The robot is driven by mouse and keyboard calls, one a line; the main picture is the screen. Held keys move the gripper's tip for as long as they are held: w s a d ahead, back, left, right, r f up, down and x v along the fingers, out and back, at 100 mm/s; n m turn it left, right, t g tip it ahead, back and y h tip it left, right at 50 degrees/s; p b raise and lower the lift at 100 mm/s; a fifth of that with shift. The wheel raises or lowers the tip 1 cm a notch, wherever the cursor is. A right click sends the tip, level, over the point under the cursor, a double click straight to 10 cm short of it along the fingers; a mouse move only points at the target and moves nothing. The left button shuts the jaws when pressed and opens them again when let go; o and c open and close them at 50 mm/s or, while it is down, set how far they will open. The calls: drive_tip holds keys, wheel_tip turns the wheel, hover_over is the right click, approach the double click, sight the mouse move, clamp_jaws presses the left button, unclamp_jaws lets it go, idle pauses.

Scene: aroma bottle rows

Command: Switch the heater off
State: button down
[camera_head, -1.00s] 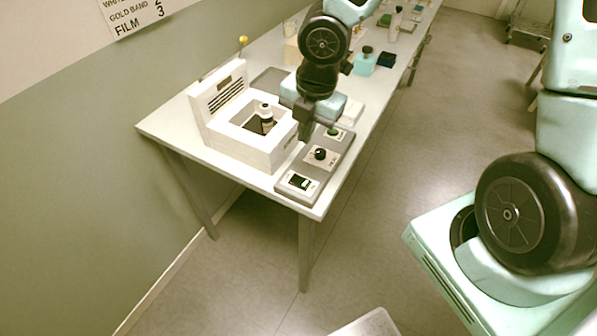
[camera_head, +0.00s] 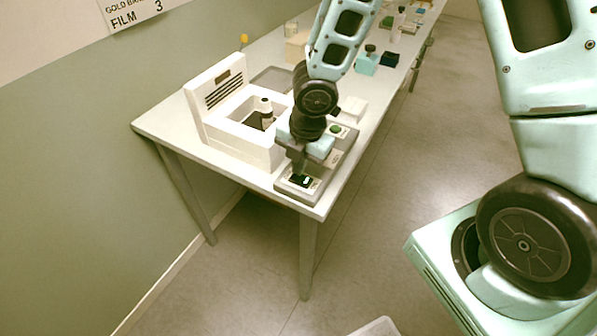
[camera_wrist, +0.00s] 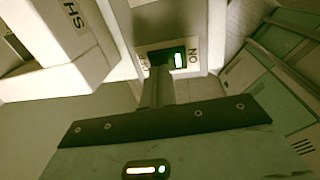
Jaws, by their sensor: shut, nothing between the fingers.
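The heater (camera_head: 240,145) is a white open-topped box with a slotted back panel on the bench's near end. A dark bottle with a white top (camera_head: 266,108) stands in its well. The grey control strip lies along its right side. At the strip's near end is a black switch (camera_head: 301,181), with a lit green-white part on its right side; in the wrist view that lit part (camera_wrist: 180,60) is beside the "ON" label. The opposite label is mostly hidden. My gripper (camera_head: 299,172) is shut and empty, pointing down at the switch; whether it touches is unclear.
A green button (camera_head: 336,129) is farther back on the strip; the dial between is hidden by my gripper. The bench (camera_head: 165,115) ends just in front of the switch.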

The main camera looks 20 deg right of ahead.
drive_tip(key=shift+w+f, duration=0.1)
drive_tip(key=shift+f, duration=0.5)
drive_tip(key=shift+a+r+p, duration=0.1)
drive_tip(key=shift+p, duration=0.45)
drive_tip(key=shift+w+f, duration=0.1)
drive_tip(key=shift+f, duration=0.2)
drive_tip(key=shift+s+d+r, duration=0.1)
drive_tip(key=shift+s+d, duration=0.4)
drive_tip(key=shift+s, duration=0.2)
drive_tip(key=shift+r, duration=0.1)
